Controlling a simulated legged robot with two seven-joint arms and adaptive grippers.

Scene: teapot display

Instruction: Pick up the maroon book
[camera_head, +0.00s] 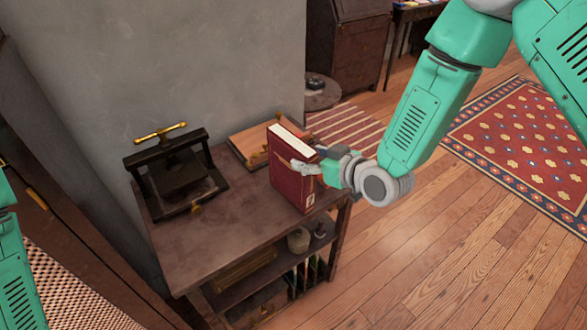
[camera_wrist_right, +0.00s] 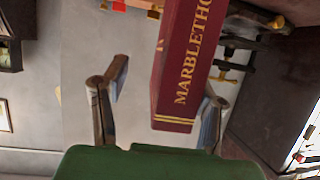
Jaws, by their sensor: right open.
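The maroon book (camera_head: 290,184) stands upright on the right edge of a small wooden shelf unit's top, its pale page edges facing up. My right gripper (camera_head: 308,167) is open at the book's right end, with one finger along the front cover; the far finger is hard to make out. In the right wrist view the book's spine with gold lettering (camera_wrist_right: 186,62) lies between the two spread fingers of the right gripper (camera_wrist_right: 168,84), with a visible gap on the left side. Part of my left arm shows at the left edge; its gripper is out of view.
A dark book press (camera_head: 178,172) with a gold handle stands on the shelf unit's top (camera_head: 235,232), left of the book. A flat wooden board (camera_head: 252,146) lies behind the book. A grey wall (camera_head: 170,60) stands close behind. Open floor (camera_head: 430,260) lies right.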

